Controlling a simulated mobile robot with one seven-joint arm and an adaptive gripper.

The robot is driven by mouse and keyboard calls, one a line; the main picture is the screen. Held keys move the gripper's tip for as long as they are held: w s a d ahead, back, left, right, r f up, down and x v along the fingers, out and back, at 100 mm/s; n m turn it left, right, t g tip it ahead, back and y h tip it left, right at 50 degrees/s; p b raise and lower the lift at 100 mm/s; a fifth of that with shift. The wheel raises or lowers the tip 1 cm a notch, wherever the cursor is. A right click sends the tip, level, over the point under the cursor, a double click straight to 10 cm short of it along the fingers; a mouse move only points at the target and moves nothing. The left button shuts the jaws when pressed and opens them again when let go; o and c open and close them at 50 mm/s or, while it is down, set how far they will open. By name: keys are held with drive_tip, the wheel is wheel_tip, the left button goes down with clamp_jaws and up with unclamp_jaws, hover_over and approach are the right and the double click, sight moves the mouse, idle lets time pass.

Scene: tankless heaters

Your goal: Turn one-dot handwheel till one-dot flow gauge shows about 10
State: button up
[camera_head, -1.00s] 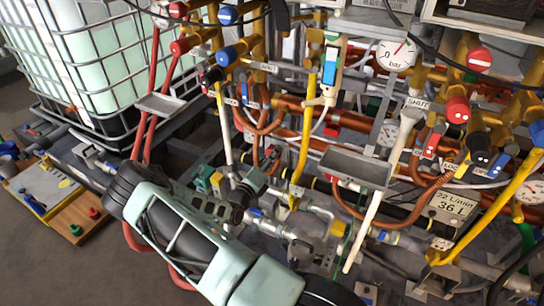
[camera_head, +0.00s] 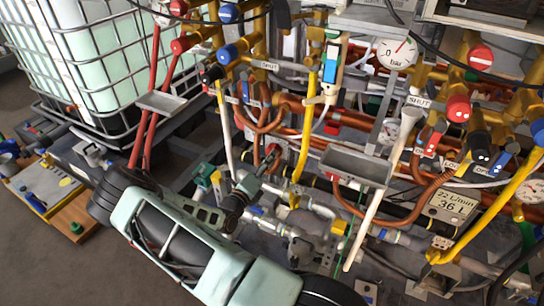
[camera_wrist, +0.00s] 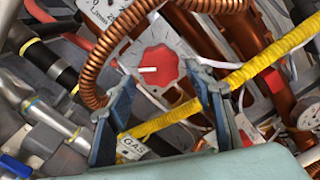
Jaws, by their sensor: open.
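A red handwheel (camera_wrist: 162,70) with a white mark shows in the wrist view, framed between my two fingertips. I cannot make out a dot on it. My gripper (camera_wrist: 164,86) is open and empty, its blue-grey fingers on either side of the wheel in the picture. The wheel looks to be beyond the tips; contact cannot be told. In the head view my gripper (camera_head: 268,160) reaches up among the pipes at the centre. No flow gauge with one dot can be made out. A display (camera_head: 452,206) at right reads about 7.2 L/min and 36 L.
A yellow hose (camera_wrist: 165,120) with a GAS tag (camera_wrist: 132,147) crosses between my fingers. A copper coil (camera_wrist: 120,45) lies beside the wheel. A grey tray (camera_head: 352,167) and a white pipe (camera_head: 372,220) stand right of my gripper. Open floor (camera_head: 90,270) is at lower left.

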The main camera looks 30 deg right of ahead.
drive_tip(key=v, duration=0.8)
drive_tip(key=shift+a, duration=0.15)
